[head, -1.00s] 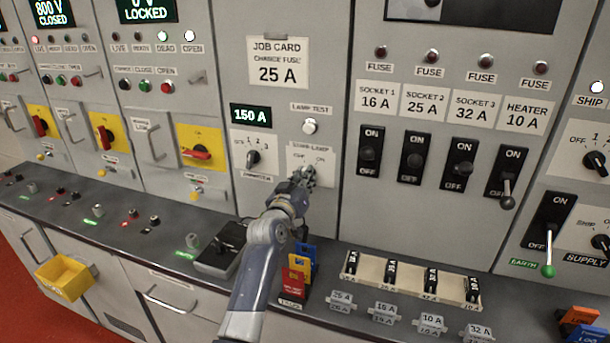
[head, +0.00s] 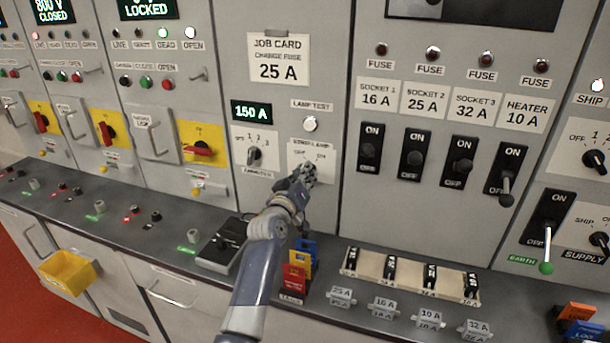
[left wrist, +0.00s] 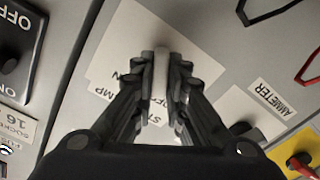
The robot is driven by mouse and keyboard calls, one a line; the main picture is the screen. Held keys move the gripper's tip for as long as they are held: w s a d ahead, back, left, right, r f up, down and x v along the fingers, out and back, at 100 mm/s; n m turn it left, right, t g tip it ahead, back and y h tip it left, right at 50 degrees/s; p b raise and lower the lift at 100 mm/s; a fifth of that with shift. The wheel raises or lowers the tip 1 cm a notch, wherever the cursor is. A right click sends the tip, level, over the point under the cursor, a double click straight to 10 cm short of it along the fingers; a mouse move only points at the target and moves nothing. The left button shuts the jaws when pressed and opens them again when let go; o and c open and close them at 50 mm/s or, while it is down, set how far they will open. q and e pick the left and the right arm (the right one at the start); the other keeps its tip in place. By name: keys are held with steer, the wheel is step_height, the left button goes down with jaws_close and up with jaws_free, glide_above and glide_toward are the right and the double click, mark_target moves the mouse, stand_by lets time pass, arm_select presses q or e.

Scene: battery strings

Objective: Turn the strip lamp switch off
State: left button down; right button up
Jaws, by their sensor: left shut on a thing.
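The strip lamp switch sits on a white plate (head: 322,155) marked OFF and ON, below the lamp test button (head: 310,124). My left gripper (head: 305,175) is at the switch, in front of the lower part of the plate. In the left wrist view the gripper (left wrist: 161,85) is shut on the switch's pale lever (left wrist: 161,68), with a finger on each side. The fingers hide part of the plate's lettering, and in the head view the gripper hides the lever. Whether the lever points to OFF or ON cannot be told. My right gripper is not in view.
The ammeter knob (head: 254,154) is just left of the switch. Several black socket switches (head: 413,152) are to the right. Below, the console ledge holds red, yellow and blue tags (head: 296,278) and a fuse tray (head: 345,262).

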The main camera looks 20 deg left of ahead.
arm_select(q)
steer(key=c, duration=1.6)
jaws_free()
steer(key=shift+s, duration=0.1)
steer(key=s, duration=1.1)
steer(key=shift+s+a, duration=0.2)
steer(key=shift+s, duration=0.2)
steer(key=shift+f, duration=0.1)
